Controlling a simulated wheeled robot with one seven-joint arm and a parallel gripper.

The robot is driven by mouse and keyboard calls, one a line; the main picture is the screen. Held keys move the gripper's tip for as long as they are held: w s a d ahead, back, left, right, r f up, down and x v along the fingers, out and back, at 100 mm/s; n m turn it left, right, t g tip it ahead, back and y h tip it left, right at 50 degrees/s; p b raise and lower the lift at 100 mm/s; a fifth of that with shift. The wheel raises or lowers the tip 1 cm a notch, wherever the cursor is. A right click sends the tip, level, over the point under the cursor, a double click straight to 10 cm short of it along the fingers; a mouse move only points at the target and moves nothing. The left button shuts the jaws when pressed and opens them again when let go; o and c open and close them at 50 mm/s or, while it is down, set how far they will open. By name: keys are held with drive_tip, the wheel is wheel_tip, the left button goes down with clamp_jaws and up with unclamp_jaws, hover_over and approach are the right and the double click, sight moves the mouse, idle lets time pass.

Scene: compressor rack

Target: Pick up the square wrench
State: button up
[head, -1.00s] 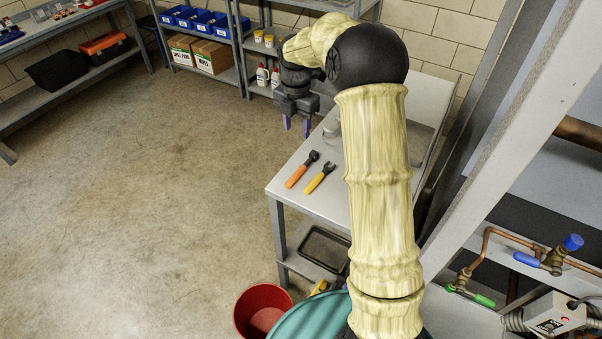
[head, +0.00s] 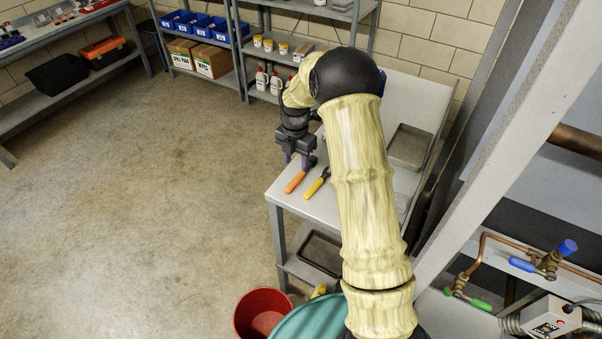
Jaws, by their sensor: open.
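Two tools lie side by side on the grey metal table (head: 328,212). One has an orange handle (head: 294,182) and one has a yellow handle (head: 316,187); both have dark heads. I cannot tell from this view which is the square wrench. My gripper (head: 296,164) points down with its purple fingers apart, at the head end of the orange-handled tool. It appears empty, and it partly hides that tool's head. I cannot tell how high the fingertips are above the table.
A shallow metal tray (head: 410,146) lies farther back on the table. A dark tray (head: 320,250) sits on the lower shelf. A red bucket (head: 263,312) stands on the floor in front. Shelving with bottles (head: 275,84) stands behind. The floor at left is clear.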

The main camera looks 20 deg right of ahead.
sight(297, 177)
drive_tip(key=shift+f, duration=0.85)
wheel_tip(297, 177, down, 5)
drive_tip(key=shift+s+f+p, duration=0.1)
drive_tip(key=shift+p, duration=0.75)
clamp_jaws()
wheel_tip(297, 177, up, 10)
drive_tip(key=b, duration=0.1)
drive_tip(key=shift+b, duration=0.4)
